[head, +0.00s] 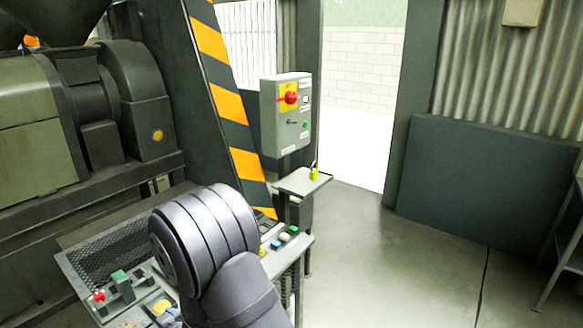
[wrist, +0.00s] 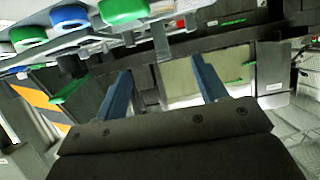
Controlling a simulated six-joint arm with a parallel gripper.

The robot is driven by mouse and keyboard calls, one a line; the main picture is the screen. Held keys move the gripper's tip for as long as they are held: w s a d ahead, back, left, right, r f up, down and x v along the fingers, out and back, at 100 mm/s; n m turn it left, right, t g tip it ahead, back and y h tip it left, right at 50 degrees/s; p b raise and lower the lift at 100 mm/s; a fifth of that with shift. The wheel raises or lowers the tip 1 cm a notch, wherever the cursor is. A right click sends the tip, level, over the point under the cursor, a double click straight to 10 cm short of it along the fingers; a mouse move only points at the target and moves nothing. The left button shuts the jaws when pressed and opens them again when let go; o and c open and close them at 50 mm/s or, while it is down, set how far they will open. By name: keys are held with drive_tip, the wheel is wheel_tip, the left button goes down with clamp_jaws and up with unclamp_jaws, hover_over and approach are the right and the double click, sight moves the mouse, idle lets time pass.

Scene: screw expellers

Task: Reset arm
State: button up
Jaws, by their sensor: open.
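My gripper (wrist: 160,66) shows in the wrist view as two blue fingers, spread apart with nothing between them. In the head view my dark grey arm fills the lower middle and the gripper itself is hidden. In the wrist view, large round green (wrist: 123,10) and blue (wrist: 70,16) buttons lie at the upper left, apart from the fingers. The head view shows a low console with a mesh panel (head: 110,252), a red button (head: 99,295) and a green button (head: 119,276). My arm covers part of this console.
A grey control box (head: 270,125) with a red knob (head: 291,97) stands behind my arm. Below it is a small shelf (head: 300,184) with a yellow item. A striped post (head: 224,105) and heavy machinery (head: 95,110) stand left. Open floor (head: 390,260) lies right.

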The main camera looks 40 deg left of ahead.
drive_tip(key=w+d+m+t, duration=0.2)
drive_tip(key=w+d, duration=0.3)
drive_tip(key=w, duration=0.4)
drive_tip(key=w+d+m+t+h, duration=0.15)
drive_tip(key=w+d, duration=0.25)
drive_tip(key=w, duration=0.4)
drive_tip(key=w+d+m+t, duration=0.25)
drive_tip(key=w+d, duration=0.25)
drive_tip(key=w, duration=0.4)
drive_tip(key=w+d+f+m+t+h, duration=0.2)
drive_tip(key=w+d, duration=0.5)
drive_tip(key=d, duration=0.3)
drive_tip(key=w+d+f+m+t+h, duration=0.2)
drive_tip(key=w+d+m+t, duration=0.1)
drive_tip(key=w+d, duration=0.4)
drive_tip(key=shift+w+d, duration=0.15)
drive_tip(key=shift+d, duration=1.2)
